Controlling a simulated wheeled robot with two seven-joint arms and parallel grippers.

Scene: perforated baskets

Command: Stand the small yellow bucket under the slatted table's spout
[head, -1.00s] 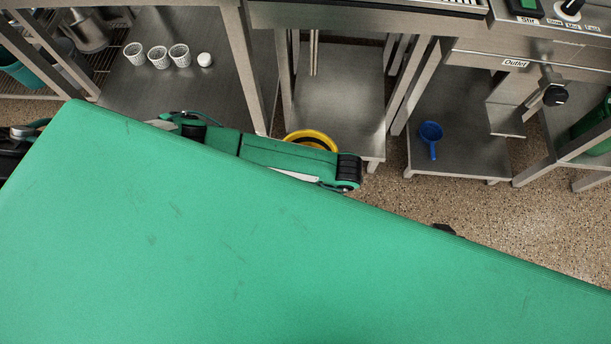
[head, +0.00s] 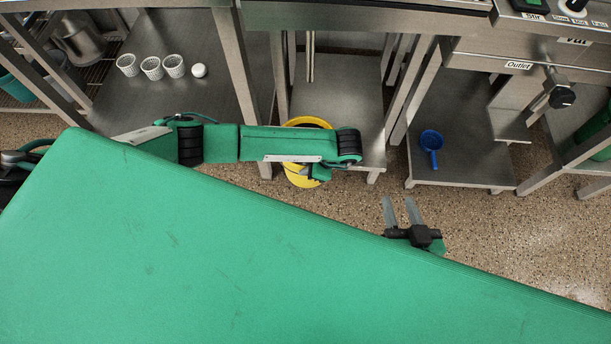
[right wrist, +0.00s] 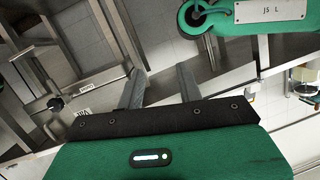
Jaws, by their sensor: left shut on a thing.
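The small yellow bucket (head: 300,181) is partly hidden behind my left arm in the head view; its rim shows above the arm and its side below. My left gripper (head: 318,173) is mostly hidden by its own wrist and is shut on the bucket, in front of the slatted table's lower shelf (head: 335,100). The thin vertical spout pipe (head: 311,58) hangs under the table, behind the bucket. My right gripper (head: 399,200) is open and empty, beyond the edge of my green body. Its parted fingers also show in the right wrist view (right wrist: 159,82).
Several white perforated cups (head: 151,67) and a white ball (head: 199,70) stand on the left shelf. Table legs flank the middle shelf; its top looks clear.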

